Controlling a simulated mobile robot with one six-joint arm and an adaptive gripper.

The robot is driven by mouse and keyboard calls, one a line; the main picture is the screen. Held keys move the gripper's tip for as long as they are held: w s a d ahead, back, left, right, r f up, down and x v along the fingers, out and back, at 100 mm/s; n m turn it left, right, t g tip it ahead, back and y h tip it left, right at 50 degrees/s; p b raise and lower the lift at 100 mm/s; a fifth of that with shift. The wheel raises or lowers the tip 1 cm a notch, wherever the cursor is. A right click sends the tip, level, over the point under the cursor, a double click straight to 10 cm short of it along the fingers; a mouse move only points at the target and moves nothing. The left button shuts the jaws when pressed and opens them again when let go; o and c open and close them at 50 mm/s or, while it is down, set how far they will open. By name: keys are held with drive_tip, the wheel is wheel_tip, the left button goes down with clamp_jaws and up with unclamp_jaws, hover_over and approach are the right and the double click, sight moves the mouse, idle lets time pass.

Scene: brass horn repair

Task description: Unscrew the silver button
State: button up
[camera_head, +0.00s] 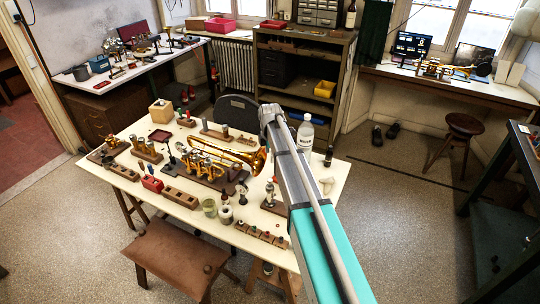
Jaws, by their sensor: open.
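A brass horn (215,158) lies on a dark stand on the cream-topped worktable, with its bell toward the right. Its valves (197,160) stand near the left middle of the horn. The silver button is too small to tell apart from the other bright parts. My arm reaches up from the lower right, and its grey end, my gripper (271,114), is above the far right part of the table, up and right of the horn's bell. My gripper is open, and I see nothing in it. Its fingertips are not clear at this size.
A clear bottle (305,136) and a dark bottle (328,157) stand right of my arm. A red block (152,184), a glass jar (209,208) and wooden holders (181,197) crowd the front. A brown stool (175,255) stands before the table.

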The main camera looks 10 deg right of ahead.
sight(270, 180)
drive_tip(key=shift+f+b, duration=6.25)
drive_tip(key=shift+f, duration=0.2)
clamp_jaws()
drive_tip(key=c, duration=0.7)
unclamp_jaws()
clamp_jaws()
